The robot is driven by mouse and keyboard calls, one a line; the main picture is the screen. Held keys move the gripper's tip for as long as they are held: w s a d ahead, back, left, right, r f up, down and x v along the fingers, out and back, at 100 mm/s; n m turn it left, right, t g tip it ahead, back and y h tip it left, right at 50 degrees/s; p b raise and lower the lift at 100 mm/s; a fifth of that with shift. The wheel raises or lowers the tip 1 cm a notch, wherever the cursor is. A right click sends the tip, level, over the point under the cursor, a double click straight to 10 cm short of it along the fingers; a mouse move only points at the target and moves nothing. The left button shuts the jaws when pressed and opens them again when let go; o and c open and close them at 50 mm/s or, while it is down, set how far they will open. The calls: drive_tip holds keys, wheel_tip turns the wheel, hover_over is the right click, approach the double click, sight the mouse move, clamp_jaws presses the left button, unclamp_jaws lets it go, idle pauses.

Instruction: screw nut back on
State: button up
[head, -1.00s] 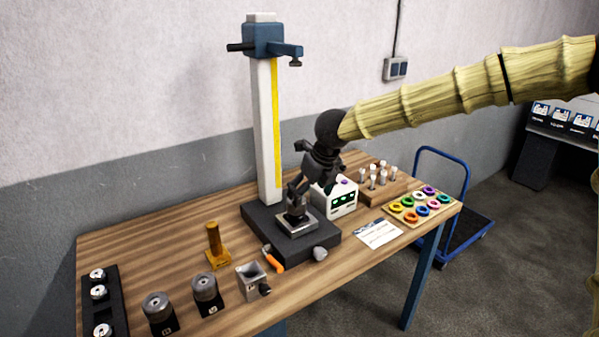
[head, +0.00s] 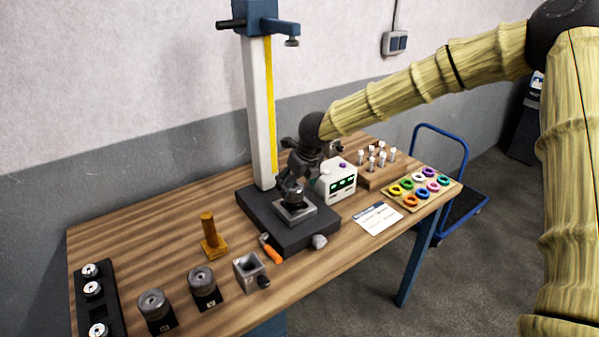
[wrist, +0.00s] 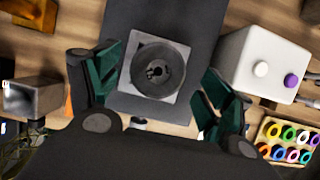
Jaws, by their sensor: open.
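A dark round part (wrist: 158,70) with a central bore sits on a square metal plate (wrist: 140,103) on the black stand base (head: 262,228). I cannot tell whether this part is the nut or has threads. In the wrist view my gripper (wrist: 160,82) is open, with one green-padded finger on each side of the round part and gaps between. In the head view my gripper (head: 295,192) is low over the plate and hides most of the part. Two grey ridged round metal parts (head: 153,304) (head: 202,279) stand on black holders at the front left.
The tall white column (head: 259,112) rises behind my gripper. A white box with green displays (head: 338,182) is close at right. An orange-handled tool (head: 273,254) and a square metal cup (head: 248,272) are in front. A ring tray (head: 397,203) is at the right.

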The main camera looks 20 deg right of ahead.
sight(294, 188)
drive_tip(key=shift+x, duration=1.45)
drive_tip(key=shift+s, duration=0.1)
drive_tip(key=shift+c, duration=0.4)
drive_tip(key=c, duration=1.1)
drive_tip(key=shift+a+f+b, duration=0.1)
drive_tip(key=shift+f+b, duration=0.05)
drive_tip(key=shift+b, duration=0.15)
drive_tip(key=m+h+b, duration=0.1)
drive_tip(key=m+b, duration=0.1)
drive_tip(key=b, duration=0.1)
drive_tip(key=shift+m, duration=0.3)
drive_tip(key=m+h+b, duration=0.1)
drive_tip(key=m+b, duration=0.2)
drive_tip(key=b, duration=0.1)
drive_tip(key=shift+m+h, duration=0.3)
drive_tip(key=shift+m+h+b, duration=0.5)
drive_tip(key=shift+m+b, duration=0.1)
drive_tip(key=shift+m, duration=0.9)
